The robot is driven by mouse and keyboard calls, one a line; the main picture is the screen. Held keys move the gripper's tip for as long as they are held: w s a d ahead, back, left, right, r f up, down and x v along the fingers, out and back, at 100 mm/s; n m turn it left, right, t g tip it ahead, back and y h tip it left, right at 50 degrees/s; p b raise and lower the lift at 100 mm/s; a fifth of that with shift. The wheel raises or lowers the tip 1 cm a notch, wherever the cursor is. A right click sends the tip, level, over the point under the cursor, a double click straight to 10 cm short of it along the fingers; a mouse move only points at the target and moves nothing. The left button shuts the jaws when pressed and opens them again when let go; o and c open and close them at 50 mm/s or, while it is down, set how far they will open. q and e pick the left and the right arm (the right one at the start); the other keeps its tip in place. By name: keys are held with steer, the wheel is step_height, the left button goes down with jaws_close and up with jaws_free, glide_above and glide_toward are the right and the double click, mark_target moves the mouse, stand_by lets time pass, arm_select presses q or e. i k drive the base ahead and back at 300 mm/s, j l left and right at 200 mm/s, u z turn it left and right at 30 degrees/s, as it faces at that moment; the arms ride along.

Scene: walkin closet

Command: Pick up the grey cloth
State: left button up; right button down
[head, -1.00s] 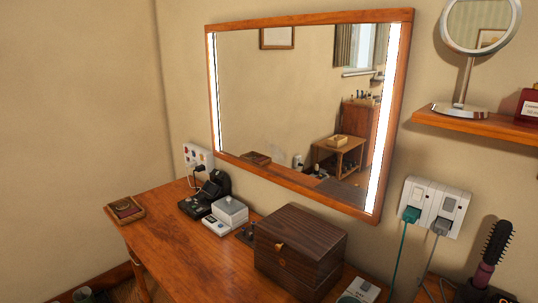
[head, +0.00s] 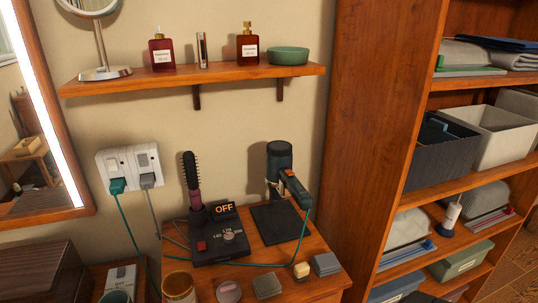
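I cannot tell which item is the grey cloth. Grey folded fabric (head: 462,53) lies on the upper shelf of the bookcase at the right. More pale grey folded fabric (head: 407,229) lies on a lower shelf. A small grey block-like item (head: 326,264), perhaps folded cloth, sits at the right front of the wooden table. Another small grey piece (head: 267,286) lies to its left near the front edge. Neither of my grippers is in view.
The table (head: 318,286) also holds a black hot-brush base (head: 220,240), a green hair dryer (head: 281,165) on a dark mat (head: 279,223) and a jar (head: 179,288). Cords run from the wall outlet (head: 128,165). A wall shelf (head: 200,77) holds red bottles and a green bowl.

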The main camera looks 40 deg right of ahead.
mark_target(327, 263)
steer(key=z, duration=1.9)
